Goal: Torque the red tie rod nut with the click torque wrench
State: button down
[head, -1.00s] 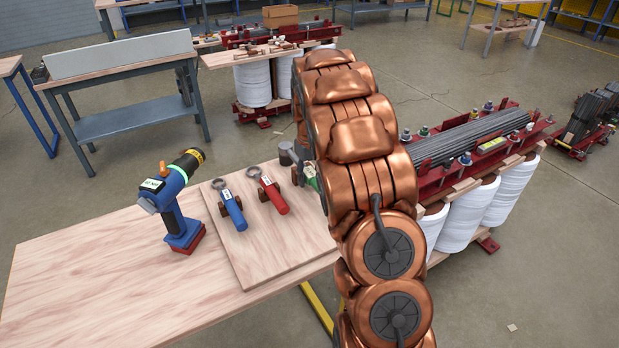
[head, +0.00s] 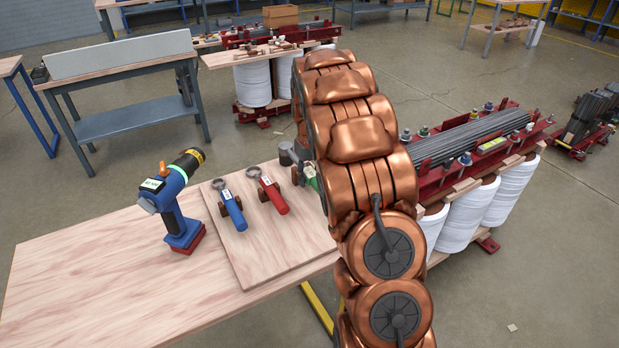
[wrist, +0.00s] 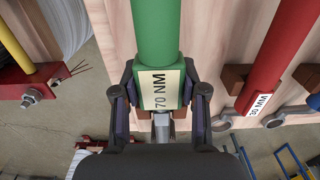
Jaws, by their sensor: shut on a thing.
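The torque wrench, with a green handle and a white label reading 70 NM, shows in the wrist view (wrist: 156,38). My gripper (wrist: 160,88) is shut on it, one finger on each side of the label. In the head view only a green bit of the wrench (head: 311,177) shows beside my copper arm, which hides my gripper. The wrench is over or on the wooden board; I cannot tell if it touches. The core assembly (head: 455,178) with red clamp beams and several colored nuts stands at the right. I cannot make out a red nut on it.
A blue-handled wrench (head: 232,209) and a red-handled wrench (head: 273,195) lie on the board (head: 275,255). A blue cordless tool (head: 176,205) stands on the table (head: 95,270) to their left. White coils (head: 480,212) hang under the core.

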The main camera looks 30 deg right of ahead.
aim_at(311, 172)
jog(key=shift+r, duration=0.1)
dwell(0.5)
jog(key=shift+r+p, duration=0.95)
jog(key=shift+r, duration=3)
jog(key=shift+s+d, duration=0.1)
